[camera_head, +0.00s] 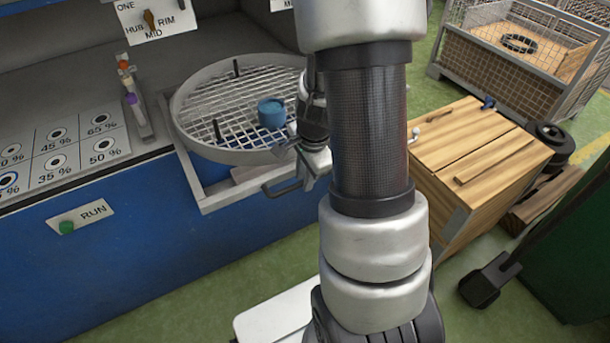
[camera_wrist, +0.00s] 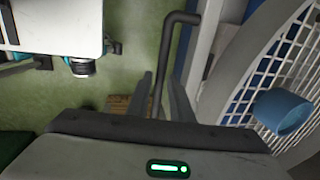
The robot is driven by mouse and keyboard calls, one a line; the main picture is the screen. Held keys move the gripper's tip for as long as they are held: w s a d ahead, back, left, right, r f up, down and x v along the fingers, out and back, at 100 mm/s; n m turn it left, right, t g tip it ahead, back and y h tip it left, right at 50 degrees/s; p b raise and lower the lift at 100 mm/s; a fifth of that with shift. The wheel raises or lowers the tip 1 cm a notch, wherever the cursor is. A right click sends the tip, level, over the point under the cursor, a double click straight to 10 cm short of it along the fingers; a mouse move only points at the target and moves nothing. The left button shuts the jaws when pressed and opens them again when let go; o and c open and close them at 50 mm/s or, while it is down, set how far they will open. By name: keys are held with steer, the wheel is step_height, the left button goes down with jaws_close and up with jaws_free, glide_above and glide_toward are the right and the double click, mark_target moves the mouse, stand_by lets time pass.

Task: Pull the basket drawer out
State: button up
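The basket drawer (camera_head: 207,205) is a grey frame that projects a little from the blue machine's front. It carries a round wire-mesh basket (camera_head: 200,100), with a blue cup (camera_head: 271,113) standing on the mesh. The drawer's dark bar handle (camera_head: 282,190) is at its front; it also shows in the wrist view (camera_wrist: 166,60). My gripper (camera_head: 298,168) is at the handle's right part. In the wrist view, the two fingers of my gripper (camera_wrist: 161,95) stand apart with the handle bar between them. The fingertips are partly hidden in the head view.
A wooden crate (camera_head: 475,150) stands right of my arm, with a wire cage (camera_head: 500,50) behind it. A RUN button panel (camera_head: 80,217) is on the machine's front, lower left. Green floor (camera_head: 235,275) in front of the drawer is clear, down to a white surface (camera_head: 275,322).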

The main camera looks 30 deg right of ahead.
steer(key=shift+o, duration=0.9)
steer(key=shift+r, duration=0.25)
steer(key=s+r+p, duration=0.3)
steer(key=r+p, duration=0.2)
steer(key=r, duration=1.1)
steer(key=shift+s+r+p, duration=0.2)
steer(key=shift+r+p, duration=0.1)
steer(key=shift+p, duration=0.05)
